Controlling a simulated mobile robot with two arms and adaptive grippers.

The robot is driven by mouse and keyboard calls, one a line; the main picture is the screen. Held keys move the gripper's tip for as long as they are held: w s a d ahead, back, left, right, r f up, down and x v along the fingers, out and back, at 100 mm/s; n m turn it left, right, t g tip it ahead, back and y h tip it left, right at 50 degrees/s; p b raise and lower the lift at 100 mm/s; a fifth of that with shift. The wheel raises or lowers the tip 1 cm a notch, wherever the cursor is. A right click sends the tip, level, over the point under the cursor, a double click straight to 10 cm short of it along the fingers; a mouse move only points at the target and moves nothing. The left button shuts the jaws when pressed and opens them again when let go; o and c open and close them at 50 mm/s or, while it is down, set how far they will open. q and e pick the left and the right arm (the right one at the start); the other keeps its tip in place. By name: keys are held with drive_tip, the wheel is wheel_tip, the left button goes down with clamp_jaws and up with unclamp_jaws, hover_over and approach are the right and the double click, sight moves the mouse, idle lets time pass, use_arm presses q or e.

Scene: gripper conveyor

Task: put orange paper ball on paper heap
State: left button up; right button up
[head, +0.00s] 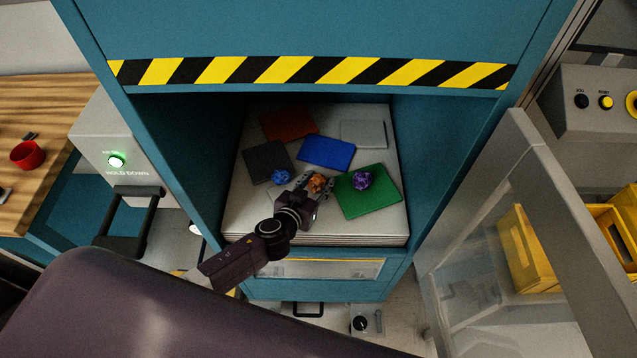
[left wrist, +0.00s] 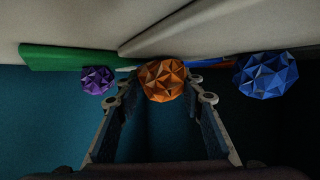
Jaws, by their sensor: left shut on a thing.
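The paper heap (head: 236,205) is a thick white stack inside the blue machine's opening, with coloured sheets or booklets lying on top. My left gripper (head: 316,185) reaches in over the heap and is shut on the orange paper ball (head: 318,182). The ball also shows between the two fingertips in the left wrist view (left wrist: 164,80). I cannot tell whether the ball touches the heap. A blue paper ball (head: 281,176) lies to its left and a purple paper ball (head: 362,180) lies to its right on the green booklet (head: 381,202). My right gripper is not in view.
The machine's side walls and striped top edge (head: 310,70) frame the opening. A clear door (head: 480,220) stands open at the right, with yellow bins (head: 608,225) beyond. A red cup (head: 27,154) stands on a wooden table at the left.

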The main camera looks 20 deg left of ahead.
use_arm(q)
drive_tip(key=shift+f, duration=0.15)
drive_tip(key=o, duration=0.8)
drive_tip(key=shift+r, duration=0.3)
drive_tip(key=b+v, duration=0.1)
drive_tip(key=v, duration=0.9)
drive_tip(key=shift+s, duration=0.35)
drive_tip(key=shift+s+a+r, duration=0.15)
drive_tip(key=shift+s+r, duration=0.15)
drive_tip(key=shift+s, duration=0.25)
